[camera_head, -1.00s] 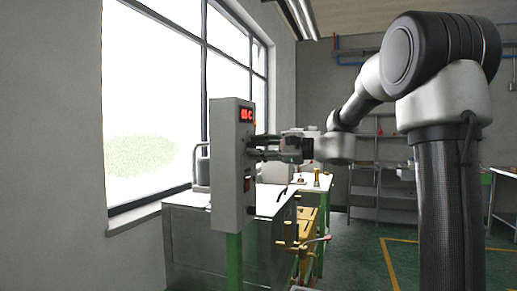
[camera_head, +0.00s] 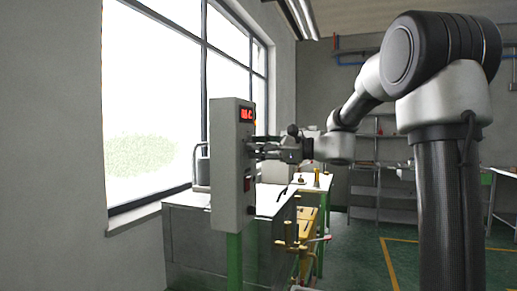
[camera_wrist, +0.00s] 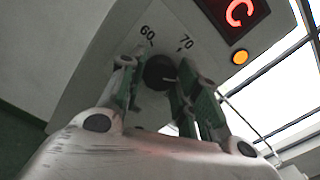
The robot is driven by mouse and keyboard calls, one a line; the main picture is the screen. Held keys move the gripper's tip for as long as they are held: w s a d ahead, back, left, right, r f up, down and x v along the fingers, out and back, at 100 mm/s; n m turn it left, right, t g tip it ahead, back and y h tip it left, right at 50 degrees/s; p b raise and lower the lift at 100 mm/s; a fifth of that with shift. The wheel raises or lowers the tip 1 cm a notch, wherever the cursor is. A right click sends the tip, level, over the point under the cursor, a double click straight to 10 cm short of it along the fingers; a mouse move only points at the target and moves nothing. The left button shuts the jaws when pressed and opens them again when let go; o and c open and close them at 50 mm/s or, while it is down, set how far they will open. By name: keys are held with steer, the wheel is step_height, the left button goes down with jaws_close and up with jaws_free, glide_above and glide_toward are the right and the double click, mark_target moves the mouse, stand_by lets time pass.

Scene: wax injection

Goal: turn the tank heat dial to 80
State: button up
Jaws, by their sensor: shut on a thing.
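The heat dial is a dark round knob (camera_wrist: 160,72) on the face of the grey control box (camera_head: 231,190). In the wrist view the numbers 60 and 70 are printed above the knob, and a short light mark shows on it. My gripper (camera_wrist: 163,84) has its two fingers closed on opposite sides of the knob. In the head view my gripper (camera_head: 254,148) reaches the box from the right, and the knob is hidden. The red display (camera_head: 247,115) is lit, but its digits are too small to read surely; the wrist view shows only its C.
An orange lamp (camera_wrist: 239,57) glows beside the display in the wrist view.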

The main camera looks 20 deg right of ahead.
steer(key=shift+f, duration=0.15)
steer(key=o, duration=1)
steer(key=v, duration=1.2)
